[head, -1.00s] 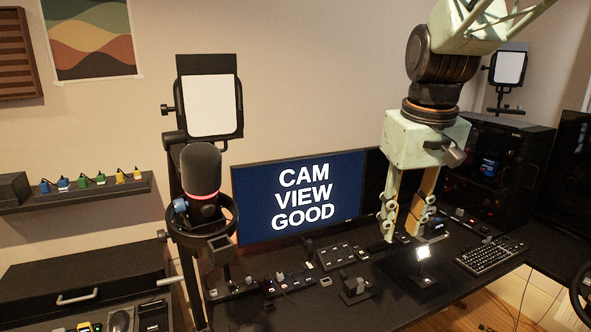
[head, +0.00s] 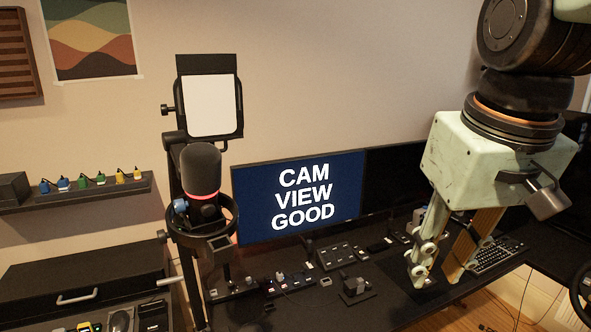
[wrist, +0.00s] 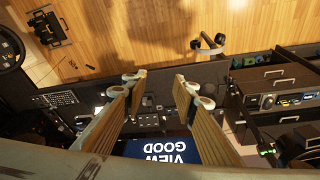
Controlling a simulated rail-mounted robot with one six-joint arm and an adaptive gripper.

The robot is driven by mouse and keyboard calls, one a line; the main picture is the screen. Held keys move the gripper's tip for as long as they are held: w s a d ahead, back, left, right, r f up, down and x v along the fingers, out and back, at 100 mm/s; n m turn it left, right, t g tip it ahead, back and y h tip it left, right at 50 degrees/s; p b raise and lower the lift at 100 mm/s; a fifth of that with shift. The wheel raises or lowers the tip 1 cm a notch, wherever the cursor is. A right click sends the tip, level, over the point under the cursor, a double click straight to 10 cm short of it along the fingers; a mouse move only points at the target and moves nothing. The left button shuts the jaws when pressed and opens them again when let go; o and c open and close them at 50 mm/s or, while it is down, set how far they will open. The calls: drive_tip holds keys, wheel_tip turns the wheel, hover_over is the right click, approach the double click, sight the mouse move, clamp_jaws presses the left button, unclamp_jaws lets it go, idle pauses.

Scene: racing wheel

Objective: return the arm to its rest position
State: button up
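My gripper (head: 438,278) is pale green with wooden-faced fingers and hangs from my arm at the right of the head view, above the desk's right part. In the wrist view my gripper (wrist: 160,84) has its fingers apart with nothing between them. It is open and empty. It hides part of the desk and the computer case behind it in the head view.
The monitor (head: 302,196) reads "CAM VIEW GOOD" behind the desk. A microphone (head: 200,172) and a white light panel (head: 209,105) stand at left. A keyboard (head: 497,255) lies right of my gripper. Wooden floor (wrist: 180,25) is open beyond the desk.

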drive_tip(key=s+f+m, duration=0.1)
drive_tip(key=s+f, duration=0.1)
drive_tip(key=s, duration=1.1)
drive_tip(key=shift+a+f+t, duration=0.15)
drive_tip(key=shift+f+t, duration=0.1)
drive_tip(key=shift+t, duration=0.15)
drive_tip(key=shift+w, duration=0.1)
idle(1.7)
